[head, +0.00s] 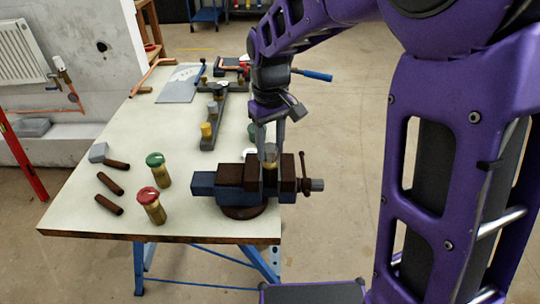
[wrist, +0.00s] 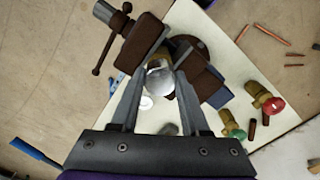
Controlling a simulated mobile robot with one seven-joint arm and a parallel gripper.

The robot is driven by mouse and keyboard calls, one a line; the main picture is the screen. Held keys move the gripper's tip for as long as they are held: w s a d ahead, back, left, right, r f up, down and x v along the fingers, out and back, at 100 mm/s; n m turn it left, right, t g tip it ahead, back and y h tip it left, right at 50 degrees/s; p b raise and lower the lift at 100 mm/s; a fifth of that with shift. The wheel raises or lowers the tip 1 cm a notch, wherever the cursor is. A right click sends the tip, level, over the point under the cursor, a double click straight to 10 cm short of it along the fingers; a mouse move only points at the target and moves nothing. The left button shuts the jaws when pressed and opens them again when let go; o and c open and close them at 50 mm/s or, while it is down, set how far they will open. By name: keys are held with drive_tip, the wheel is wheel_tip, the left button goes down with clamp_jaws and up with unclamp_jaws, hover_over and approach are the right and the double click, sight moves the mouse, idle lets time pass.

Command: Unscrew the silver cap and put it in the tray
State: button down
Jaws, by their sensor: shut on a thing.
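The silver cap (wrist: 160,82) is round and shiny in the wrist view. It sits on a brass-coloured fitting (head: 270,157) held upright in the jaws of a blue and brown vise (head: 230,182). My gripper (wrist: 160,73) reaches down from above, with one finger on each side of the cap, shut on it. In the head view my gripper (head: 271,146) hides most of the cap. A small white round thing (head: 250,154) lies behind the vise, partly hidden; I cannot tell if it is the tray.
A dark rack with fittings (head: 215,120) lies farther back. The table's front edge (head: 150,238) is close to the vise.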

sight(270, 148)
drive_tip(key=shift+r, duration=2)
